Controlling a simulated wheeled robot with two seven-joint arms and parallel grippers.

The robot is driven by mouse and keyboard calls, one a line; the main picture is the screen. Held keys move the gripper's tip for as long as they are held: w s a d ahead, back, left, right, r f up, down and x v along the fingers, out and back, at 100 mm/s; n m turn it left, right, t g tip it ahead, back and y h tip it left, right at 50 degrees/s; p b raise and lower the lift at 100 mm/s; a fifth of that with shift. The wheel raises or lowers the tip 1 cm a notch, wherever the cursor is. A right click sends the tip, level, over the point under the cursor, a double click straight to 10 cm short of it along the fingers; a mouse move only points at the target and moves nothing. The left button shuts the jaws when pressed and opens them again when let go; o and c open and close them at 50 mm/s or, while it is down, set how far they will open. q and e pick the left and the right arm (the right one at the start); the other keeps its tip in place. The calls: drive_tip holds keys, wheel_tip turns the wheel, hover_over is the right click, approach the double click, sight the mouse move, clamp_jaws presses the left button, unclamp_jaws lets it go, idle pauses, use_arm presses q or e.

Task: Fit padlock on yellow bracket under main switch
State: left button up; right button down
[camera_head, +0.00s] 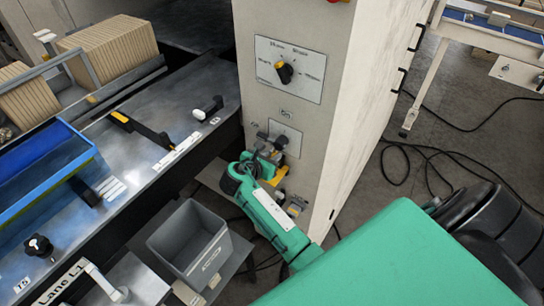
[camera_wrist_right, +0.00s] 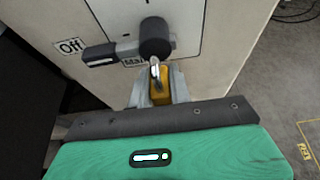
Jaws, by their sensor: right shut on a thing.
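My right gripper (camera_head: 264,160) is at the front of the grey cabinet, in front of the main switch area. In the right wrist view its fingers (camera_wrist_right: 157,92) are shut on a yellow-brown padlock (camera_wrist_right: 160,88) with its metal shackle (camera_wrist_right: 154,67) pointing up. The shackle top is close below the round hub of the black switch handle (camera_wrist_right: 154,38); I cannot tell whether it touches anything. The handle points left towards the "Off" label (camera_wrist_right: 70,46). A yellow part, perhaps the bracket (camera_head: 280,175), shows beside the gripper in the head view, partly hidden. My left gripper is not in view.
A rotary selector (camera_head: 284,72) is higher on the cabinet (camera_head: 345,110). A grey bin (camera_head: 195,242) stands lower left of the gripper. The machine bench with a blue tray (camera_head: 40,165) is at left. Cables (camera_head: 430,150) lie on the floor at right.

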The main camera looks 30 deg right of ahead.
drive_tip(key=shift+f+b, duration=0.9)
drive_tip(key=shift+b, duration=0.1)
drive_tip(key=shift+f+b, duration=0.75)
drive_tip(key=shift+b, duration=0.25)
drive_tip(key=shift+f, duration=0.75)
drive_tip(key=shift+f+p, duration=0.4)
drive_tip(key=shift+p, duration=0.5)
drive_tip(key=shift+f+p, duration=0.65)
drive_tip(key=shift+p, duration=0.2)
idle(0.5)
drive_tip(key=c, duration=1.2)
unclamp_jaws()
drive_tip(key=shift+a, duration=0.1)
